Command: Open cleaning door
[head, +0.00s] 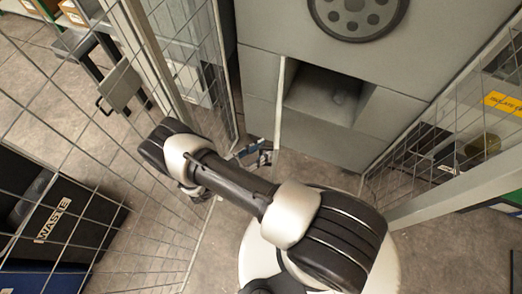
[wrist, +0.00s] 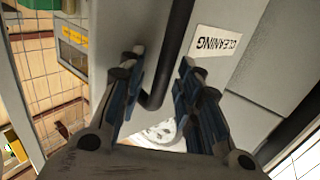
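The grey panel with the upside-down CLEANING label (wrist: 216,41) fills the middle of the wrist view. A black bar handle (wrist: 172,55) stands on it, its bent lower end between my fingers. My gripper (wrist: 163,58) is open, its blue-padded fingers on either side of the handle, with a gap showing; I cannot tell whether either finger touches it. In the head view my gripper (head: 256,154) is partly hidden beside a door's pale edge (head: 281,100). That door stands out from the grey machine, beside an open compartment (head: 327,95). The handle is hidden there.
Wire mesh fences (head: 75,110) stand at the left and right, close to my arm. A black WASTE bin (head: 62,222) is beyond the left mesh. A round cover (head: 357,14) is on the machine above the compartment. Grey floor lies below it.

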